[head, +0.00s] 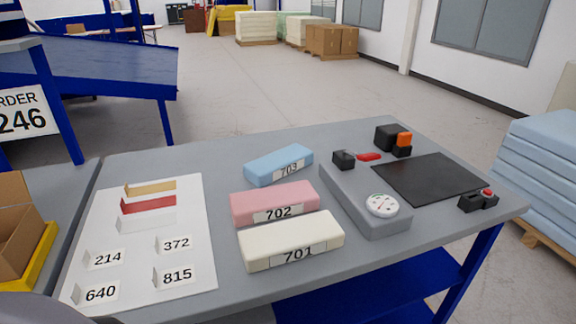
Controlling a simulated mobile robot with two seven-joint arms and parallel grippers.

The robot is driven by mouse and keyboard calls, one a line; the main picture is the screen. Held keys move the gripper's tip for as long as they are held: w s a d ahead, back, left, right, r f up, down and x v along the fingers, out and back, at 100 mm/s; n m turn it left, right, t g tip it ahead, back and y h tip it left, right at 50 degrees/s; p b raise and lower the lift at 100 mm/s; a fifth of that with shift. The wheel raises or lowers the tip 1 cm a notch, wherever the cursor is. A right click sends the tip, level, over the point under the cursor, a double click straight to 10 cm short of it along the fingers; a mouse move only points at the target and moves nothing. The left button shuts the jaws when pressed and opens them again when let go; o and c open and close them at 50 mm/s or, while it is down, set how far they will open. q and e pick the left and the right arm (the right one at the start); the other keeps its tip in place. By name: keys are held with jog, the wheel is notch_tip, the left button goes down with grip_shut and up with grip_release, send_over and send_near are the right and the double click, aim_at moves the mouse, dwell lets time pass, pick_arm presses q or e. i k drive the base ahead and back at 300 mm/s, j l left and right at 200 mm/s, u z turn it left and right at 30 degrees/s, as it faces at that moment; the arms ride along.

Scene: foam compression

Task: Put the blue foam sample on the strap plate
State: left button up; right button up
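The blue foam sample (265,169) is a light blue block with a label that seems to read 703. It lies on the grey table at the back of a row of three foam blocks. A flat black plate (415,181) lies on the right of the table, with a black block and orange part at its back and a small black part with a red top at its front right corner. It looks like the strap plate, but no label shows this. Neither of my grippers is in view.
A pink block (270,193) marked 702 and a cream block (285,232) marked 701 lie in front of the blue one. A grey gauge device (347,196) stands between the blocks and the black plate. A white sheet (195,225) with number cards lies left.

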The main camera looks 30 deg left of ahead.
aim_at(430, 175)
jog(key=i+l+u, duration=0.1)
jog(key=l, duration=0.45)
jog(key=i+l+u, duration=0.1)
jog(key=l, duration=0.45)
jog(key=i+l+u, duration=0.1)
jog(key=l, duration=0.45)
